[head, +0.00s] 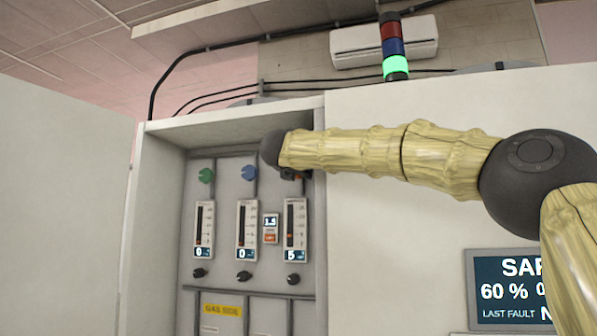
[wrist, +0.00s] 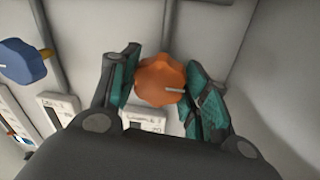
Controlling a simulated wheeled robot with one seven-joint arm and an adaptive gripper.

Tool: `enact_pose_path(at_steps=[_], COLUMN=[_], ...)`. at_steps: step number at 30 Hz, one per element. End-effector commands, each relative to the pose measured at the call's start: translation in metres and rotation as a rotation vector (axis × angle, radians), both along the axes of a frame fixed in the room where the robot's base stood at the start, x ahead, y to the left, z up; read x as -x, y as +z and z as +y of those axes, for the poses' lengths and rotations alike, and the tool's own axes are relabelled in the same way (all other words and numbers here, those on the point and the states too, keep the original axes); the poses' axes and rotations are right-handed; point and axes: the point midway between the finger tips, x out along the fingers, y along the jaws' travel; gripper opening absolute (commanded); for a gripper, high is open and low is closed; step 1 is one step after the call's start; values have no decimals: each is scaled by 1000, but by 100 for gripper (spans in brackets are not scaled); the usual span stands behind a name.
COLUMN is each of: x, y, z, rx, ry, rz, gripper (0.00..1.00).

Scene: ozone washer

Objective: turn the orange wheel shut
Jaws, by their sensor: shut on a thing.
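The orange wheel (wrist: 160,80) is a lobed knob with a pale pointer on its face, on the grey panel inside the cabinet recess. My gripper (wrist: 158,88) has its two green-padded fingers on either side of the wheel and is shut on it. The fingertips are hard to make out in the head view.
A blue knob (head: 249,173) and a green knob (head: 206,175) sit left of the orange wheel, above gauges reading 0. Small black knobs (head: 243,276) line the row below. The recess's right wall (wrist: 285,75) is close to my gripper. A signal tower (head: 396,65) is lit green.

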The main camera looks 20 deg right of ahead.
Motion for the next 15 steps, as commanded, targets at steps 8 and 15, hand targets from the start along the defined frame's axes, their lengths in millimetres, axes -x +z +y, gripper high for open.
enact_pose_path(at_steps=[8, 15], x=[0, 0], y=[1, 2], z=[0, 0], rx=[61, 206], ry=[-1, -1], rz=[43, 141], gripper=[22, 22])
